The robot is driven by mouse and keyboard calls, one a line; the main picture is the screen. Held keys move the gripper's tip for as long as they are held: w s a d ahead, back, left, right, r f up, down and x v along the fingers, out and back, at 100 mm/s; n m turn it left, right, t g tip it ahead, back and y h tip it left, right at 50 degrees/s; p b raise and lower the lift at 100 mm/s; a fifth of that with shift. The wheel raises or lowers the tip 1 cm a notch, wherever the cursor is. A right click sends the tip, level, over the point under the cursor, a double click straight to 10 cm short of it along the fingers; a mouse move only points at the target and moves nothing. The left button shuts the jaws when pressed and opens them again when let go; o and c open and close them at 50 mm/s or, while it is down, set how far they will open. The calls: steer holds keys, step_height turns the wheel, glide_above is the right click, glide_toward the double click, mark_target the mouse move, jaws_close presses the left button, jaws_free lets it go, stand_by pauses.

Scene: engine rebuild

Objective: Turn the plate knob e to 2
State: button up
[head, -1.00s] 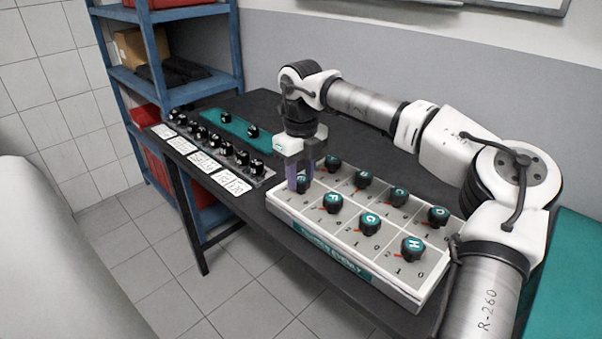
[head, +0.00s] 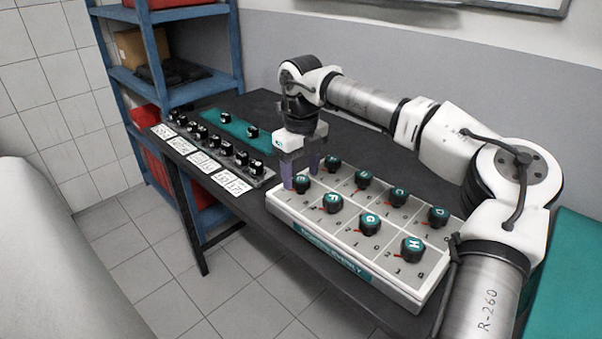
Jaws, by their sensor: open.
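Knob E (head: 302,184) is a black knob with a teal top at the left end of the front row on the light grey plate (head: 284,209). My gripper (head: 302,178) is open, pointing down, with its two purple fingers apart around or just above knob E; I cannot tell whether either finger touches it. The pointer and the number it marks on knob E are too small to read.
Other lettered knobs stand close by: F (head: 332,203), G (head: 370,224), H (head: 412,249) and a back row including D (head: 437,217). A row of black knobs (head: 228,148) with white cards (head: 203,162) lies to the left. A blue shelf (head: 180,84) stands behind.

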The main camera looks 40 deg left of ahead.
mark_target(301, 179)
step_height(301, 179, up, 13)
stand_by(0.3)
stand_by(0.5)
